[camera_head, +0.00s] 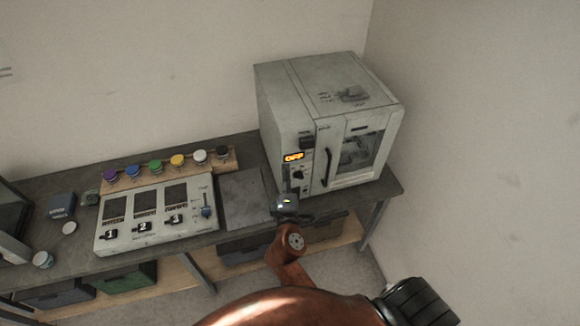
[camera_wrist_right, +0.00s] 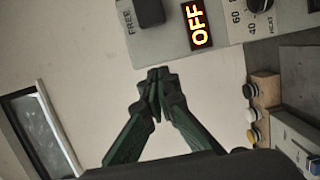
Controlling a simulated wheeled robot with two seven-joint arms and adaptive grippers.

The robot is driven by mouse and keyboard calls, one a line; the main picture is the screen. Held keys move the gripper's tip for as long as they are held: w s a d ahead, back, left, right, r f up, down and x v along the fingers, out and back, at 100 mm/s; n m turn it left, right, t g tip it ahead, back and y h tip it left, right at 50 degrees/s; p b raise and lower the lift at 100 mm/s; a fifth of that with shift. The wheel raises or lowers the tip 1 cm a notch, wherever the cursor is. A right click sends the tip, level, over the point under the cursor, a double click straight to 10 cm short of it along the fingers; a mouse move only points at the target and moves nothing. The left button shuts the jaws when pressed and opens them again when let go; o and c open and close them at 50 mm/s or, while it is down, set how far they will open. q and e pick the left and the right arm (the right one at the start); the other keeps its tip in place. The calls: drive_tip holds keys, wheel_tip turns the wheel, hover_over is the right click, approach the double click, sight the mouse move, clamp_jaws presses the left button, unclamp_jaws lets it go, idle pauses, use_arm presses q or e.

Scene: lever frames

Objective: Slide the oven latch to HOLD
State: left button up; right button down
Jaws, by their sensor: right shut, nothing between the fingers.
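The grey oven (camera_head: 275,110) stands at the back right of the bench, with a lit orange OFF display (camera_head: 293,156). The oven latch appears to be the dark block (camera_head: 306,142) above that display. In the right wrist view, the black latch block (camera_wrist_right: 150,12) sits at the top edge beside the word FREE; no HOLD label is readable. My right gripper (camera_wrist_right: 157,75) is shut and empty, its fingertips pointing toward the latch with a gap. In the head view it (camera_head: 286,203) is in front of the oven, fingers hard to make out. My left gripper is out of view.
The oven has a vertical door handle (camera_head: 325,167) and a heat dial (camera_head: 298,175). A control box with three numbered switches (camera_head: 125,240) and a row of coloured knobs (camera_head: 155,166) stand left. A dark flat plate (camera_head: 243,195) lies between. Walls close in behind and right.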

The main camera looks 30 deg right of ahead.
sight(296, 142)
drive_tip(key=p+x, duration=0.1)
drive_tip(key=x, duration=0.6)
drive_tip(key=shift+w+r+p, duration=0.15)
drive_tip(key=shift+r+p, duration=0.05)
drive_tip(key=shift+p, duration=0.1)
drive_tip(key=d+p, duration=0.1)
drive_tip(key=d, duration=0.2)
drive_tip(key=shift+d+f, duration=0.1)
drive_tip(key=shift+d, duration=0.05)
drive_tip(key=shift+s+d, duration=0.3)
drive_tip(key=shift+d, duration=0.2)
drive_tip(key=shift+w+f, duration=0.1)
drive_tip(key=shift+d, duration=0.1)
